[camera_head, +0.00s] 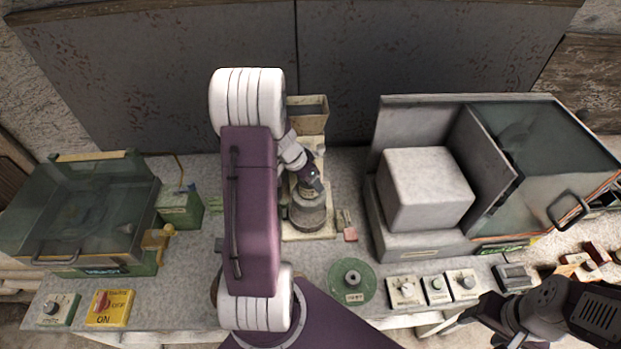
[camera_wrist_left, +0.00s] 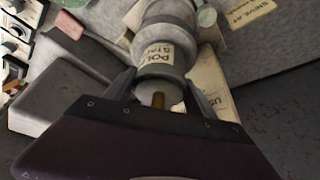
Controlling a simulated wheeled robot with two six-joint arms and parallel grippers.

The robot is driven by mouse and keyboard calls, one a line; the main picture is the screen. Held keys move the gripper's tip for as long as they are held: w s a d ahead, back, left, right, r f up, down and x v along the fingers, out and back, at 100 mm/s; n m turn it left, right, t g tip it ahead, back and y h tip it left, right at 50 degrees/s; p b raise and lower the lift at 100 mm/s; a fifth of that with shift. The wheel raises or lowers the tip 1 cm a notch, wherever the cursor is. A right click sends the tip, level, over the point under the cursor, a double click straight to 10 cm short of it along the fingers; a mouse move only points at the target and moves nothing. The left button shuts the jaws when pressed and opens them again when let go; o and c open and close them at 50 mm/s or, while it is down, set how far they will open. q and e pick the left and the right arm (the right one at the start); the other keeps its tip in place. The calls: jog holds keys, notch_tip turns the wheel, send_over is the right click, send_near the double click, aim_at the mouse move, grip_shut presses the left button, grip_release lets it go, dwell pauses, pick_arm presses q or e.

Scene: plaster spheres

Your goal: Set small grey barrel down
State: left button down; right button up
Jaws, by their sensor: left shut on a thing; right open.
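The small grey barrel (camera_head: 307,214) is at the middle of the bench, over the base of a beige machine. Its label and ringed body show in the left wrist view (camera_wrist_left: 163,66). My left gripper (camera_head: 311,183) reaches it from above, and its two fingers (camera_wrist_left: 162,90) are shut on the narrow end of the barrel. I cannot tell whether the barrel touches the base below it. My right gripper (camera_head: 476,319) is open and empty at the bench's front right.
A grey machine with a pale block (camera_head: 427,187) and tilted lid stands right. A green glass-lidded box (camera_head: 80,215) stands left. A green round disc (camera_head: 352,281) and control boxes (camera_head: 405,291) line the front. My left arm hides part of the bench.

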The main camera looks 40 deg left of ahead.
pick_arm(q)
jog(key=shift+a+f+b, duration=0.2)
jog(key=shift+a+b, duration=0.15)
notch_tip(320, 180, down, 4)
jog(key=b, duration=0.5)
jog(key=shift+d+f, duration=0.1)
jog(key=shift+f, duration=0.15)
jog(key=shift+f+b, duration=0.35)
jog(key=shift+b, duration=0.2)
jog(key=shift+w+f, duration=0.1)
jog(key=shift+f, duration=0.1)
jog(key=shift+a, duration=0.2)
jog(key=shift+d+r, duration=0.1)
jog(key=shift+b, duration=0.3)
